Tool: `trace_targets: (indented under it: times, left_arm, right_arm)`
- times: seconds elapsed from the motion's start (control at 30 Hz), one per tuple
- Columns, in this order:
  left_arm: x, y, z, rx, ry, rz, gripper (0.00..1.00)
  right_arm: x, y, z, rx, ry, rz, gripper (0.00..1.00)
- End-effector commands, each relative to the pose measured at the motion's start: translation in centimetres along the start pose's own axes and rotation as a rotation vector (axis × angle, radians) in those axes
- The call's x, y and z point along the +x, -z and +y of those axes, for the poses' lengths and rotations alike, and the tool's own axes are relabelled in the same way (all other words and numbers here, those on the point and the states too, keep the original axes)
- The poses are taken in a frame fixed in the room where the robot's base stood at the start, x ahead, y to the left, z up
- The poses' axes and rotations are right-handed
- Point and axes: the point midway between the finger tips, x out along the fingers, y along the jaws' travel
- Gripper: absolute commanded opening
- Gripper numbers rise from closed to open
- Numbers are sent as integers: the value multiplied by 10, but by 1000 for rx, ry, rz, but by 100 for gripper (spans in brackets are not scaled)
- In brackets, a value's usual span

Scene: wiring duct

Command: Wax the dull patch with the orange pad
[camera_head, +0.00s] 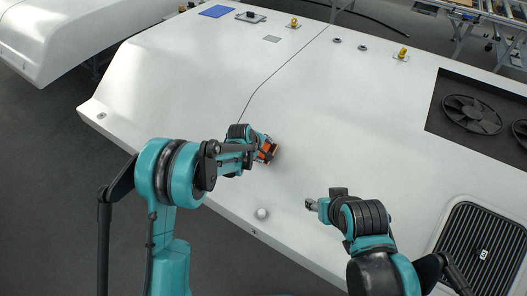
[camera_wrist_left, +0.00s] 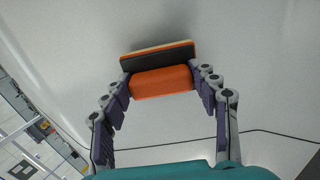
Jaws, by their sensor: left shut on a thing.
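The orange pad (camera_head: 266,150) is in my left gripper (camera_head: 258,147) over the left-middle of the white panel (camera_head: 330,120). In the left wrist view the pad (camera_wrist_left: 161,82) is an orange block with a black layer and a thin pale face. The fingers of the left gripper (camera_wrist_left: 163,84) press on both its ends. The pale face points at the panel; I cannot tell whether it touches. My right gripper (camera_head: 311,205) is above the panel's front part, and its finger opening is too small to judge. No dull patch is clearly distinguishable; a small grey rectangle (camera_head: 271,38) shows near the far edge.
A blue flat piece (camera_head: 216,11), a dark-based block (camera_head: 250,17) and yellow-topped fittings (camera_head: 293,23) are at the back. A white knob (camera_head: 261,213) stands near the front edge. A recess with fans (camera_head: 472,114) and a louvred vent (camera_head: 482,250) are right.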

Motion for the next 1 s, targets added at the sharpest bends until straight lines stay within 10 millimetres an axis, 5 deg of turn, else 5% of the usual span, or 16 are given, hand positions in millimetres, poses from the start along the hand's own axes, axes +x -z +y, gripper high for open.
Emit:
trace_targets:
  times: [0.1,1.0]
  left_arm:
    - [0,0,0,0,0,0,31]
    - [7,0,0,0,0,0,31]
  right_arm:
    - [0,0,0,0,0,0,50]
    - [4,-3,0,0,0,0,50]
